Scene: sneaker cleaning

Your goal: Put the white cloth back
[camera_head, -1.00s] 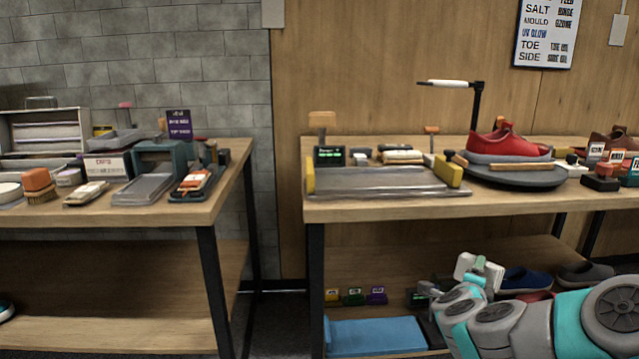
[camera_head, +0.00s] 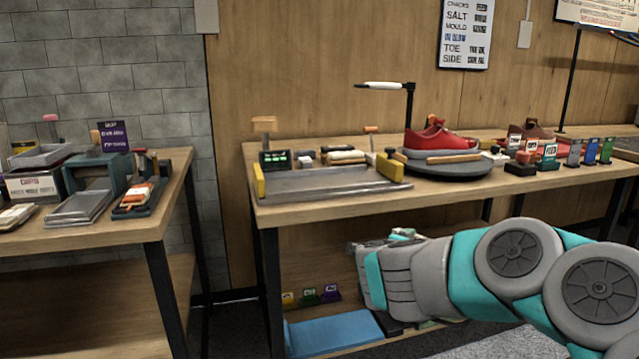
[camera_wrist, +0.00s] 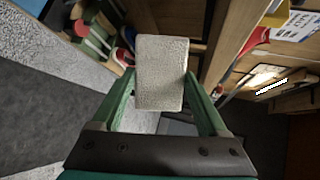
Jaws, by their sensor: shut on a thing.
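The white cloth (camera_wrist: 162,58) shows in the wrist view as a pale, textured, rectangular pad between two green fingers. My gripper (camera_wrist: 162,82) is shut on it, one finger against each side. In the head view, my arm reaches in from the right, below the front edge of the middle table. My gripper (camera_head: 401,235) is mostly hidden there behind my own wrist, and the cloth cannot be made out clearly.
The middle table (camera_head: 290,213) bears a clear tray (camera_head: 330,184), a red shoe (camera_head: 436,141) on a dark round stand (camera_head: 445,166), and small bottles. A blue mat (camera_head: 335,334) lies on its lower shelf. The left table (camera_head: 70,240) is cluttered; a floor gap separates the tables.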

